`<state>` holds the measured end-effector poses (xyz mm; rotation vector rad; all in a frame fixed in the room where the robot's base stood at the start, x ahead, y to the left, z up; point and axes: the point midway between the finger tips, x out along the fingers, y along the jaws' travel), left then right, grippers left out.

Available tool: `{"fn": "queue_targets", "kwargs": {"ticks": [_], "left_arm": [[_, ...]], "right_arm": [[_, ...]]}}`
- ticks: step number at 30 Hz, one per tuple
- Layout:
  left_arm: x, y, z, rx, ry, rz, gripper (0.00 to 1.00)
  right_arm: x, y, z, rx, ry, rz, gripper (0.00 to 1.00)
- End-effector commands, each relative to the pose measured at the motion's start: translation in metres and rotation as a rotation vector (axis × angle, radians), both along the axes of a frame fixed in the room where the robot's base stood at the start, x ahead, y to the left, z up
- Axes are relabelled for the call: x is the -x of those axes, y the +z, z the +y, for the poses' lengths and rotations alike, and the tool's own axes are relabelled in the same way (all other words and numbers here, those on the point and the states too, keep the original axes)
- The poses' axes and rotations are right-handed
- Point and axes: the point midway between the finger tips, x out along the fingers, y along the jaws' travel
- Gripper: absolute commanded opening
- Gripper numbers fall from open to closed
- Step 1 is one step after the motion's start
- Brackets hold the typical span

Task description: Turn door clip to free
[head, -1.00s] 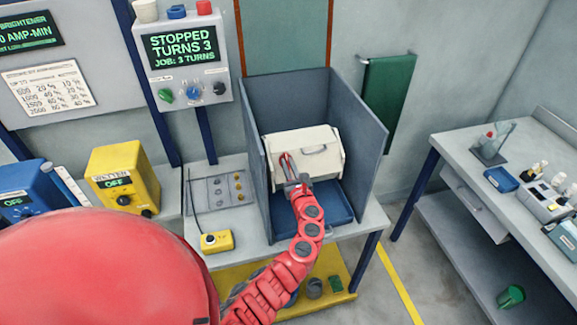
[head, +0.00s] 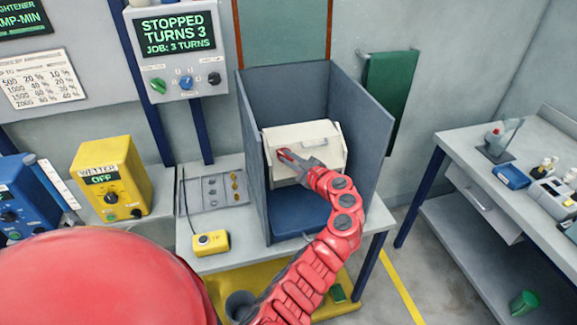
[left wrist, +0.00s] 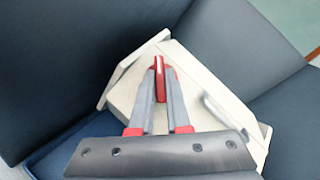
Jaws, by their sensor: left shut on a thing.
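The cream, angular barrel (head: 320,140) sits inside a blue-grey open-fronted booth, over a blue tray (head: 300,213). It also shows in the left wrist view (left wrist: 122,98), with a pale bar handle (left wrist: 212,105) on its face. My left gripper (head: 286,153) reaches in from the front and is at the barrel's upper left face. My right gripper is not in view.
The booth's side walls (head: 365,150) stand close on both sides of the barrel. A control box (head: 180,75) above left reads "STOPPED TURNS 3". A yellow pendant (head: 211,243) lies on the bench in front. A side table (head: 490,150) stands right.

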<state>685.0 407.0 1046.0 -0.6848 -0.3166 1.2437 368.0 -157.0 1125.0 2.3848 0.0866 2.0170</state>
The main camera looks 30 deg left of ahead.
Motion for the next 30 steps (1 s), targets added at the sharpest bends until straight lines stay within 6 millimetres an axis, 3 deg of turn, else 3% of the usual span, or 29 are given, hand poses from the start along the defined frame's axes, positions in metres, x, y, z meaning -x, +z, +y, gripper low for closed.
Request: {"fn": "queue_targets", "kwargs": {"ticks": [1, 13, 30], "left_arm": [[-0.001, -0.004, -0.001, 0.030, 0.025, -0.032, 0.00], [-0.002, -0.002, 0.000, 0.238, 0.215, -0.272, 0.00], [-0.003, 0.003, 0.000, 0.413, 0.373, -0.479, 0.00]], "right_arm": [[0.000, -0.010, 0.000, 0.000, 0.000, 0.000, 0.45], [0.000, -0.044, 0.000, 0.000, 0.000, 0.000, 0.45], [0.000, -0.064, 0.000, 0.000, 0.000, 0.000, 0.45]]}}
